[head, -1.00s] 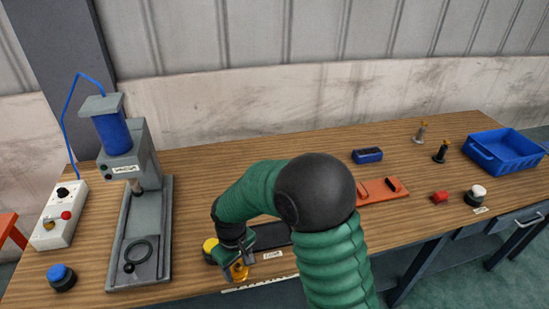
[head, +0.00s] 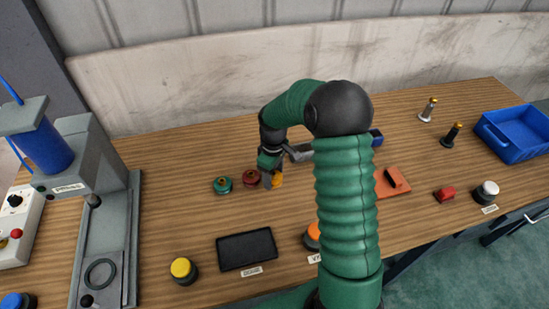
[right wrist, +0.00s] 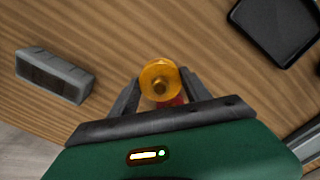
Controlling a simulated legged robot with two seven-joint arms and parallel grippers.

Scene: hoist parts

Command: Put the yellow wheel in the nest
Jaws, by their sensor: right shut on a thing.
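The yellow wheel (head: 277,179) is held in my right gripper (head: 270,180), left of centre in the head view. In the right wrist view the wheel (right wrist: 160,80) sits between the two fingertips (right wrist: 160,88), which are closed on it. A red wheel (head: 251,178) is just left of the gripper, and a green wheel (head: 222,185) is further left. Red shows just behind the yellow wheel in the wrist view. No part is clearly marked as the nest; a dark shallow tray (head: 246,238) lies nearer the front. My left gripper is out of view.
A press (head: 75,160) with a ring (head: 100,273) on its base stands left. Yellow (head: 183,270) and orange (head: 313,232) buttons flank the tray. A blue bin (head: 515,135) stands far right. My arm hides part of the table's middle.

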